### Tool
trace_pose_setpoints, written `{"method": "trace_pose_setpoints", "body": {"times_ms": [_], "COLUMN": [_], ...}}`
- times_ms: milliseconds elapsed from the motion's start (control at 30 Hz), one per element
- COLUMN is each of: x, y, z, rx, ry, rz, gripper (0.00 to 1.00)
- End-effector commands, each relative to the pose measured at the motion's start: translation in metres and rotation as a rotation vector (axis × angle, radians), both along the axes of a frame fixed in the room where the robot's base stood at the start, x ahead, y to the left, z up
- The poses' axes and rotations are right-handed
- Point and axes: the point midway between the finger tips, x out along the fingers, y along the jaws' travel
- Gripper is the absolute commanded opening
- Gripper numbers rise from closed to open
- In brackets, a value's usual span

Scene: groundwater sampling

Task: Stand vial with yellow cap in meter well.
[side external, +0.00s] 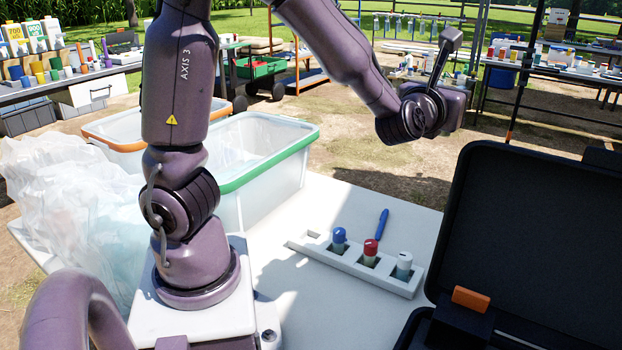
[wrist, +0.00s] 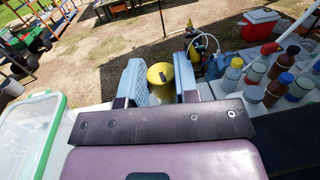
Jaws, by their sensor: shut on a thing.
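In the wrist view my gripper (wrist: 160,88) has its two blue-grey fingers on either side of a yellow cap (wrist: 160,74) with a dark mark on it. In the side external view the end of my arm is raised at the upper right, above and behind the rack, and the fingers and held vial cannot be made out. The meter well is not visible in either view. An open black case (side external: 530,215) stands at the right, its inside mostly hidden.
A white rack (side external: 352,262) holds blue-, red- and white-capped vials and has an empty slot at its left end. A blue pen (side external: 382,224) lies behind it. A green-rimmed bin (side external: 265,165) stands left. Several capped bottles (wrist: 255,72) stand right in the wrist view.

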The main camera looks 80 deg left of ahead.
Motion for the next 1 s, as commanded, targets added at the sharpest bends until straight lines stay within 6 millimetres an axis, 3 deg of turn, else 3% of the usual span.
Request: {"method": "trace_pose_setpoints", "body": {"times_ms": [33,267,500,733,1000], "x": [-0.004,-0.044,-0.114,-0.174,-0.199], "y": [0.009,0.055,0.107,0.138,0.148], "z": [-0.023,-0.104,-0.175,-0.214,-0.228], "rx": [0.009,0.012,0.011,0.006,-0.001], "ry": [0.013,0.013,0.015,0.009,-0.002], "rz": [0.050,0.257,0.426,0.518,0.557], "gripper": [0.06,0.06,0.06,0.06,0.06]}}
